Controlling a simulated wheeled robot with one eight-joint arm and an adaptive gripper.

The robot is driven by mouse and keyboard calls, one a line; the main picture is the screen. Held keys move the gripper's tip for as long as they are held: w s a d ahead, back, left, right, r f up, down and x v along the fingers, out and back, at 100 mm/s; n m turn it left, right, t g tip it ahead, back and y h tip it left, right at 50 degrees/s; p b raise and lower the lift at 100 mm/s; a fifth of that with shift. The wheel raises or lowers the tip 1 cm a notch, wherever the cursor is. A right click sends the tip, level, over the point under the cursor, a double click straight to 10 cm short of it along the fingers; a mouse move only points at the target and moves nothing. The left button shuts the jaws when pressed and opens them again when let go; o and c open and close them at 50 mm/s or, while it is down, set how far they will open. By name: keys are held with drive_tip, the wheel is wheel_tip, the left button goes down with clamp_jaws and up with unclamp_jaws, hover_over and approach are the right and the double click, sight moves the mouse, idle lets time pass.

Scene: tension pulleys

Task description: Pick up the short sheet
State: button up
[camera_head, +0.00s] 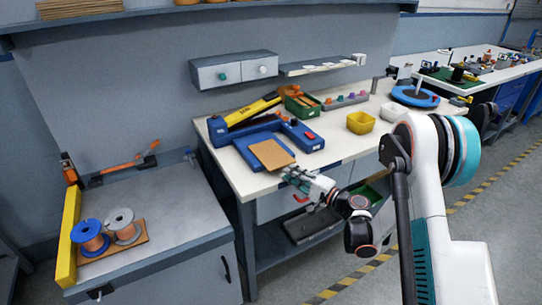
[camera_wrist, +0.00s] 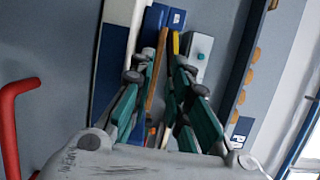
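The short sheet, a flat brown board (camera_head: 271,154), shows in the head view over the front of the blue fixture on the white worktable. In the wrist view the sheet (camera_wrist: 158,80) is a narrow brown strip, nearly edge-on, between my fingers. My gripper (camera_head: 288,171) is at the sheet's near right edge. Its fingers (camera_wrist: 164,64) are close together, one on each side of the sheet, and appear shut on it. I cannot tell whether the sheet touches the fixture beneath it.
The blue fixture (camera_head: 309,138) and a yellow-black tool (camera_head: 252,108) lie just behind. A yellow bin (camera_head: 360,123) and a green bin (camera_head: 299,102) stand to the right. A grey cabinet (camera_head: 178,208) with two spools stands to the left. A wall drawer unit (camera_head: 233,71) hangs above.

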sight(276, 166)
drive_tip(key=shift+x, duration=1.2)
drive_tip(key=b+x, duration=0.2)
drive_tip(key=x, duration=0.3)
drive_tip(key=shift+s+a+f+b, duration=0.1)
drive_tip(key=shift+a+f+b, duration=0.1)
drive_tip(key=shift+b, duration=0.2)
drive_tip(key=shift+r, duration=0.1)
clamp_jaws()
